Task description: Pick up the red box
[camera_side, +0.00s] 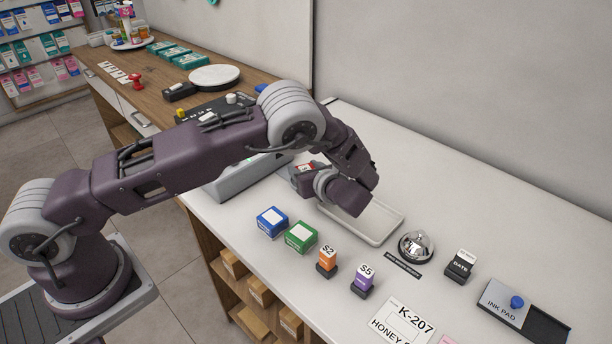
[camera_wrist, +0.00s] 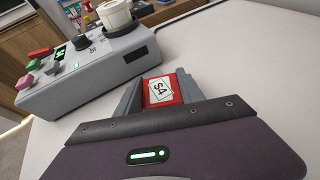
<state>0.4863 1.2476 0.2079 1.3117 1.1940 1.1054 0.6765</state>
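The red box (camera_wrist: 161,90) shows in the wrist view with a white label marked S4 on its upper face. It sits between the two grey fingers of my gripper (camera_wrist: 162,96), with a finger against each side. In the side view, the label and a bit of red of the box (camera_side: 306,168) show at the end of my gripper (camera_side: 303,176). My wrist and hand hide most of the box there. I cannot tell whether it touches the counter.
A grey machine (camera_wrist: 90,70) with colored buttons stands close by at the left. A shallow tray (camera_side: 378,226) lies beneath and right of my wrist.

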